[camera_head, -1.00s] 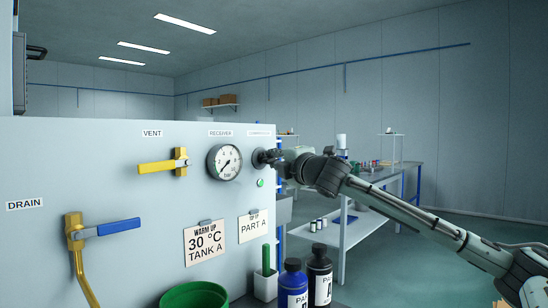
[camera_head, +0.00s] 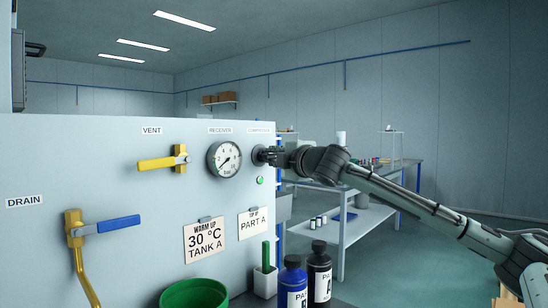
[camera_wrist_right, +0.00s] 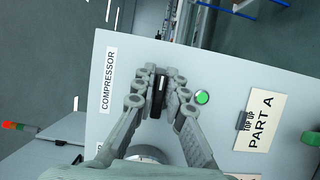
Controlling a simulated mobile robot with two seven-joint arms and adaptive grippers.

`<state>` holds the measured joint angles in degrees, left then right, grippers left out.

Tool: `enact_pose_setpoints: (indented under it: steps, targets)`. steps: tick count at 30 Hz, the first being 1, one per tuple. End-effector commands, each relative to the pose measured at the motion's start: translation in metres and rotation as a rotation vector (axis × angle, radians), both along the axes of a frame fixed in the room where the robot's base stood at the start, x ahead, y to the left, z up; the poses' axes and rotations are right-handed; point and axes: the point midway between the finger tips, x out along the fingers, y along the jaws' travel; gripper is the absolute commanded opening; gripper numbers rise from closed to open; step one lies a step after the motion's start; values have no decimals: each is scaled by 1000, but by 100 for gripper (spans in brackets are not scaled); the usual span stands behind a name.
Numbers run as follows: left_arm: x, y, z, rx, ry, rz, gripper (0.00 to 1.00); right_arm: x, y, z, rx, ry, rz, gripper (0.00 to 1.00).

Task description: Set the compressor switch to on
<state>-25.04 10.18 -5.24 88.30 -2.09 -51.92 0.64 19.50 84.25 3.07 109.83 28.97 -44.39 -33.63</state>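The compressor switch (camera_wrist_right: 159,95) is a black knob with a white line, on the grey panel (camera_wrist_right: 225,65) beside the COMPRESSOR label (camera_wrist_right: 108,80). In the right wrist view the white line runs nearly along the picture's vertical. My right gripper (camera_wrist_right: 160,84) has its fingers on both sides of the knob and appears shut on it. In the head view my right gripper (camera_head: 268,156) is at the panel's right edge and hides most of the switch. A green lamp (camera_wrist_right: 202,97) sits close beside the fingers. My left gripper is not in view.
The gauge (camera_head: 224,160) is just left of the switch. A yellow vent handle (camera_head: 160,163) and a blue drain handle (camera_head: 112,225) stick out farther left. Bottles (camera_head: 292,283) and a green bucket (camera_head: 195,294) stand below. A workbench (camera_head: 345,225) is behind my arm.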

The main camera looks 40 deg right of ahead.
Motion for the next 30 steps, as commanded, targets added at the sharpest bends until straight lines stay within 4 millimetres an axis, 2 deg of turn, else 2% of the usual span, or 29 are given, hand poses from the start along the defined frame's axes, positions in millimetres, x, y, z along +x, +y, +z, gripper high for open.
enact_pose_setpoints:
  steps: [1, 4, 16, 26, 30]
  targets:
    - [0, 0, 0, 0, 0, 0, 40, 0, 0, 0, 0, 0, 0, 21]
    - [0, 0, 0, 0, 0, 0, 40, 0, 0, 0, -1, 0, 0, 31]
    - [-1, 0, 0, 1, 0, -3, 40, 0, 0, 3, 0, -1, 0, 31]
    - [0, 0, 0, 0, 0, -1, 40, -1, 0, 27, -1, -7, 0, 31]
    - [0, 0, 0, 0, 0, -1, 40, -1, -1, 48, 3, -17, 0, 31]
